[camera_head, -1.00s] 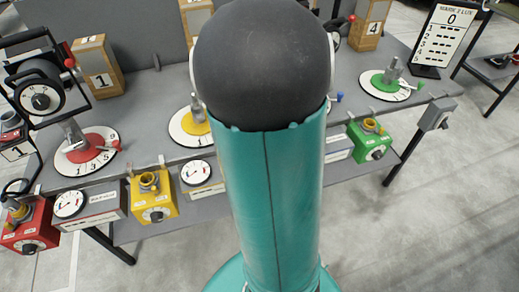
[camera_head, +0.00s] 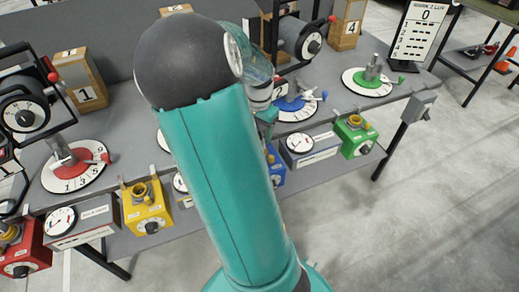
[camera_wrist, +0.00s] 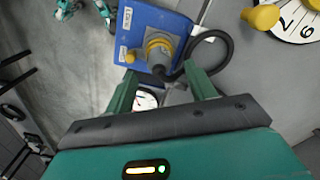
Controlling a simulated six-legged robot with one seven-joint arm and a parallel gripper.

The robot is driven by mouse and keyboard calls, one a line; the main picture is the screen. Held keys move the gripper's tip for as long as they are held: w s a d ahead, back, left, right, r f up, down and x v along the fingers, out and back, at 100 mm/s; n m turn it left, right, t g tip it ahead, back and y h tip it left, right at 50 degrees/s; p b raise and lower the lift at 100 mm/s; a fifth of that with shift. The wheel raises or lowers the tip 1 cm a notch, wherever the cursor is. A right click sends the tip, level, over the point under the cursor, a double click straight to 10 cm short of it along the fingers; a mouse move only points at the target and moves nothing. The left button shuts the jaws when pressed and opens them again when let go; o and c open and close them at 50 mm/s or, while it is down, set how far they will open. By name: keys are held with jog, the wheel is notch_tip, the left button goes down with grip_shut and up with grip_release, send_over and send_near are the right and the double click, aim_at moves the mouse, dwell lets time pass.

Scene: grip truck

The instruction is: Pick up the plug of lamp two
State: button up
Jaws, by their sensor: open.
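In the wrist view, a grey plug with a yellow band (camera_wrist: 158,47) stands in the socket of a blue box (camera_wrist: 136,20). A thick black cable (camera_wrist: 222,40) loops from it to the right. I cannot read which lamp it belongs to. My gripper (camera_wrist: 160,69) is open, its two green fingers on either side of the plug's near side and apart from it. In the head view, my gripper (camera_head: 267,122) is partly visible above the blue box (camera_head: 274,168), which my arm partly covers. The plug is hidden there.
A yellow box (camera_head: 147,207) and a green box (camera_head: 358,136) stand along the bench's front edge. A red box (camera_head: 22,252) is at far left. A white dial with a yellow knob (camera_wrist: 262,17) lies at upper right in the wrist view. Open floor (camera_head: 420,210) lies in front.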

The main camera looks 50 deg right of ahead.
notch_tip(320, 180, down, 5)
jog(key=shift+s+d+f, duration=0.1)
jog(key=shift+d, duration=0.05)
jog(key=c, duration=1.1)
